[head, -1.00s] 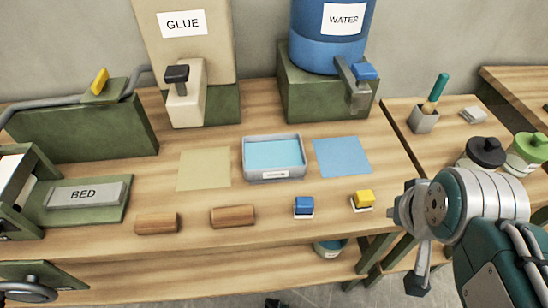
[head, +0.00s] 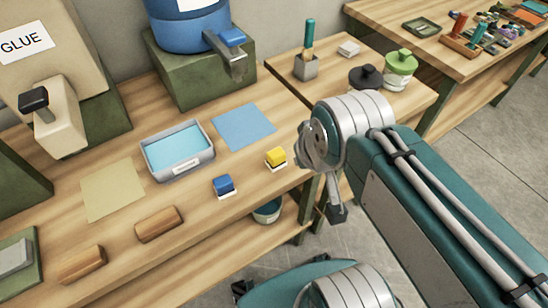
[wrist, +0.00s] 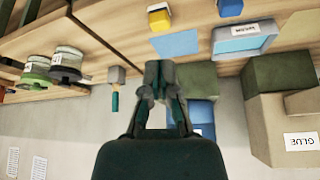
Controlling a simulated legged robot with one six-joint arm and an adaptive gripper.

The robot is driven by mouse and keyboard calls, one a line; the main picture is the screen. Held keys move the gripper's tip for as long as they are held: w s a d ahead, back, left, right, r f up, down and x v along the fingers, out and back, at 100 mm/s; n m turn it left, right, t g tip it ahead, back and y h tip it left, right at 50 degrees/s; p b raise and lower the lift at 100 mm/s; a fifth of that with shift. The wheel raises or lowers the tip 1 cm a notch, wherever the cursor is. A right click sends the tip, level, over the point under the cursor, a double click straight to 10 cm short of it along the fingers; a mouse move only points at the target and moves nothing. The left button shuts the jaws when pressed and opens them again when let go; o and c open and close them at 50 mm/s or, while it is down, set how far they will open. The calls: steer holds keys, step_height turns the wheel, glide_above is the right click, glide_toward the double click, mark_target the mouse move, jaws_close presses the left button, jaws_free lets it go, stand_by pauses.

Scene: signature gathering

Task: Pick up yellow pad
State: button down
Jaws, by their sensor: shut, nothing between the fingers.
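The yellow pad (head: 276,155) is a small yellow block on a white base, near the front edge of the wooden bench. It also shows at the top of the wrist view (wrist: 159,19), upside down. A similar blue pad (head: 224,184) sits to its left. My gripper (wrist: 166,72) is shut and empty in the wrist view, apart from the yellow pad. In the head view my arm stands to the right of the yellow pad, and the gripper fingers are hard to make out there.
A blue sheet (head: 243,126) and a tray of blue liquid (head: 178,151) lie behind the pads. Wooden blocks (head: 158,224) lie to the left. A green-lidded jar (head: 400,70) and a dark-lidded jar (head: 365,78) stand on the right bench. A water barrel stands at the back (head: 192,28).

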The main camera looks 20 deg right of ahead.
stand_by(0.3)
steer(key=c, duration=1)
jaws_free()
steer(key=o, duration=0.6)
steer(key=shift+w, duration=0.3)
steer(key=o, duration=0.4)
steer(key=shift+w+f+g, duration=0.1)
steer(key=shift+w+g, duration=0.2)
steer(key=shift+w, duration=0.3)
steer(key=n+g, duration=0.3)
steer(key=g, duration=0.2)
glide_above(276, 153)
step_height(276, 153, down, 8)
steer(key=shift+r, duration=0.1)
step_height(276, 153, down, 11)
steer(key=shift+r, duration=0.1)
